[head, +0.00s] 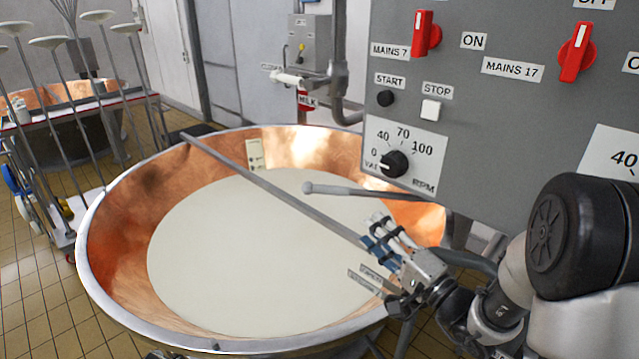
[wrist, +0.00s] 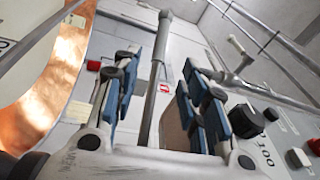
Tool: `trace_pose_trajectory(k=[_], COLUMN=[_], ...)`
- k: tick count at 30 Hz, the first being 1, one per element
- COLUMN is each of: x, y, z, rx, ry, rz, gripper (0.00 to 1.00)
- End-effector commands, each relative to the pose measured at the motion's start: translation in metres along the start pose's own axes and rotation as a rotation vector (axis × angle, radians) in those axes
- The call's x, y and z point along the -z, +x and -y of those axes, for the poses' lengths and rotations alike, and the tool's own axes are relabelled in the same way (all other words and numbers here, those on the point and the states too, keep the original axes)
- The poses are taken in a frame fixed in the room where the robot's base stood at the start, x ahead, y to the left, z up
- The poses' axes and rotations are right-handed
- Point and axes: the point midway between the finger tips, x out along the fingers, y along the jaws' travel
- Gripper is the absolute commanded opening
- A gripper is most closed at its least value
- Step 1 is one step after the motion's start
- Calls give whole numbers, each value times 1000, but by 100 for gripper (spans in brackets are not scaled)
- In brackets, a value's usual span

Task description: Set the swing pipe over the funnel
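A long straight grey bar (head: 270,187) crosses above the milk-filled copper vat, from the far rim toward my gripper. A shorter grey pipe (head: 365,192) with a rounded end reaches over the vat from the right. I cannot tell for sure which one is the swing pipe. My gripper (head: 382,238) is over the vat's right side. In the wrist view its blue-padded fingers (wrist: 158,82) stand apart, and a grey bar (wrist: 153,105) shows between them with space visible on both sides. I cannot make out a funnel in either view.
The copper vat (head: 110,222) fills the centre. A grey control panel (head: 480,135) with red switches and a speed knob stands close at the right. A milk valve (head: 300,78) is on the back wall. A rack of long-handled tools (head: 75,185) stands left on tiled floor.

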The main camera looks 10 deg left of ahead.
Motion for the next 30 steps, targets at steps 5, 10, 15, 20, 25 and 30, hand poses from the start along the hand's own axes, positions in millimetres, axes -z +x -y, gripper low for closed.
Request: trace_pose_trajectory(k=[5, 10, 15, 20, 25, 30], x=[-1, -3, -2, -2, -2, -1], y=[24, 60, 98, 131, 157, 169], z=[1, 1, 0, 0, 0, 1], rx=[2, 3, 2, 1, 1, 1], ry=[-1, 0, 0, 0, 0, 1], rz=[4, 6, 6, 5, 4, 2], gripper=[40, 40, 40, 40, 40, 40])
